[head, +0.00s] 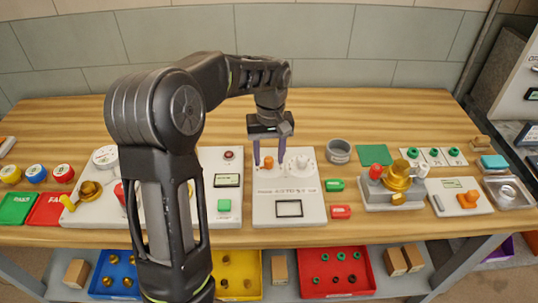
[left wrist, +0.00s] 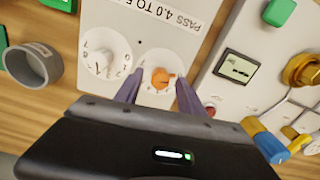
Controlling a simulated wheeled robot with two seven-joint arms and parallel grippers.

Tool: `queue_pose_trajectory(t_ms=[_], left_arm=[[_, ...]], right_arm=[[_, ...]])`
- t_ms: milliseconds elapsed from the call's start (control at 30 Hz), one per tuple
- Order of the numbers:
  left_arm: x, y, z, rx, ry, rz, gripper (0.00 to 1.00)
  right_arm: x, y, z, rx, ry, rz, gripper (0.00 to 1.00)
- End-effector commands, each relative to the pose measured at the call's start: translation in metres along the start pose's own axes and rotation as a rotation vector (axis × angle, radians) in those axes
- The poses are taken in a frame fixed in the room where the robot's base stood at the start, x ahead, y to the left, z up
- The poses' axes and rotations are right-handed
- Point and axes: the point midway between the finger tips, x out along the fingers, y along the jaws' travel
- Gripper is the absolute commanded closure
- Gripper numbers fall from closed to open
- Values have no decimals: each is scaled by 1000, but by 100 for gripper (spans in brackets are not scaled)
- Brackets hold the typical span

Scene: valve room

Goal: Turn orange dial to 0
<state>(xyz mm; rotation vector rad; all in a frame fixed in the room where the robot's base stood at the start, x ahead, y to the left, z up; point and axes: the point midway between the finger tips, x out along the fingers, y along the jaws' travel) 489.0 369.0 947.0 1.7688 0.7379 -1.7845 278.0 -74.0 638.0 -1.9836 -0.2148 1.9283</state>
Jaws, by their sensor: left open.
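The orange dial (head: 268,162) sits on a white panel (head: 289,190) with a small display, in the middle of the bench. In the left wrist view the orange dial (left wrist: 162,78) has a raised grip on a white numbered plate; its pointed end seems to face right there. The numbers are too small to read surely. My left gripper (head: 269,164) points down over it, open, with its purple fingers on either side of the dial. In the left wrist view the fingers (left wrist: 159,90) flank the dial, with gaps visible. My right gripper is not in view.
A white dial (head: 303,164) sits just right of the orange one on the same panel. A grey cup (head: 339,151) and green and red blocks stand to the right. A panel with a green button (head: 224,205) is to the left. The bench behind is clear.

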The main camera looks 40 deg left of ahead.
Motion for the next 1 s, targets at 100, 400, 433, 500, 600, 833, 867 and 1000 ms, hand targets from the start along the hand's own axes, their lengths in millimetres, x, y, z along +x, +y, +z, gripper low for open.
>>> queue_pose_trajectory(t_ms=[100,400,433,500,600,833,867,1000], left_arm=[[-10,1,0,1,2,2,53],[-58,1,-1,0,4,3,53],[-62,1,-1,0,4,3,53],[-70,1,-1,0,3,2,53],[-76,0,0,0,2,2,53],[-76,0,0,0,1,1,53],[-76,0,0,0,1,1,53],[-76,0,0,0,1,1,53]], right_arm=[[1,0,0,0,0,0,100],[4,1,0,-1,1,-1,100],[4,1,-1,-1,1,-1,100],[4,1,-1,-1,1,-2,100],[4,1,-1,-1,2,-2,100],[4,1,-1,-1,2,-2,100],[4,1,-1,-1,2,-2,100],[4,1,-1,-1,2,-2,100]])
